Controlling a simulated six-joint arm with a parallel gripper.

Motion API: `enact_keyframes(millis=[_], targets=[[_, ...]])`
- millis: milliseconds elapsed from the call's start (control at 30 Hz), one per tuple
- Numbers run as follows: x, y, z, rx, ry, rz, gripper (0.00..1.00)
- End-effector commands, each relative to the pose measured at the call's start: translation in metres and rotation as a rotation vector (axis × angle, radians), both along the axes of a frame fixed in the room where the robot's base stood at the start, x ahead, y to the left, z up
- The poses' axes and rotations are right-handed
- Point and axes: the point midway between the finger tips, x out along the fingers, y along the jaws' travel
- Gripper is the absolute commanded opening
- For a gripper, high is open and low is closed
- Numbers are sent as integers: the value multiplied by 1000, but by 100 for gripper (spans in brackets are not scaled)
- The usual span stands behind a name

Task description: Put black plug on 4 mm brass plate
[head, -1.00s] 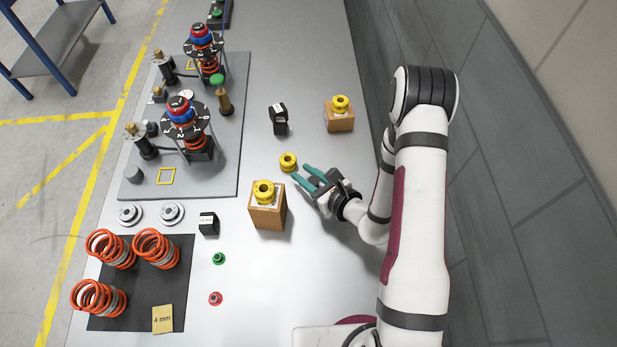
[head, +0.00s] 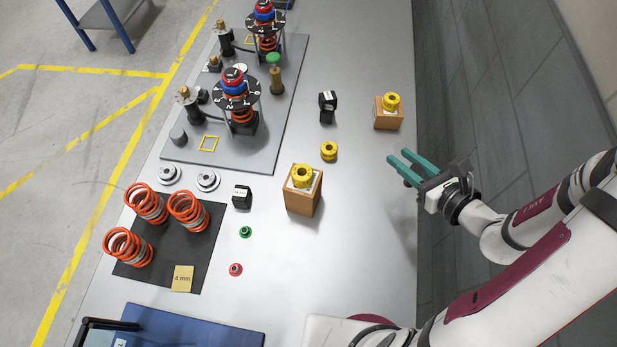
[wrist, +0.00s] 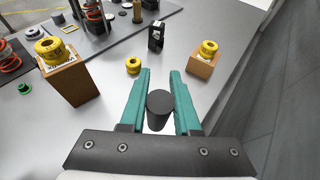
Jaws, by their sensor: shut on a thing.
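The 4 mm brass plate (head: 183,278) is a small flat yellow square marked "4 mm". It lies at the front edge of the black mat (head: 170,248) in the head view. My gripper (head: 398,162) has teal fingers and is at the table's right side, far from the plate. In the wrist view my gripper (wrist: 160,92) is shut on the black plug (wrist: 159,106), a dark cylinder seen end-on between the fingers. In the head view the plug cannot be made out clearly. The plate is not seen in the wrist view.
Wooden blocks (head: 302,200) with yellow rings and a loose yellow ring (head: 329,151) stand left of my gripper. Orange springs (head: 128,248) stand on the mat. Small green (head: 245,232) and red (head: 236,269) pieces lie right of it. A fixture board (head: 285,105) is behind.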

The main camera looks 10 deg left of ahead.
Motion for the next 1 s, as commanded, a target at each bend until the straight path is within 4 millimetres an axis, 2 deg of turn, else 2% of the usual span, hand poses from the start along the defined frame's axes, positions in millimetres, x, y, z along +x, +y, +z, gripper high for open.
enact_keyframes(millis=[300, 567, 667, 767, 833, 933, 1000], targets=[[0, 1, 54, -4, -5, 0, 0], [2, 58, 53, 2, -4, 186, 0], [0, 90, 53, 2, -5, 289, 0], [-8, 130, 53, 3, -5, 420, 0], [-18, 163, 53, 3, -7, 533, 0], [-43, 217, 53, 5, -8, 723, 0], [-67, 255, 53, 5, -8, 867, 0]])
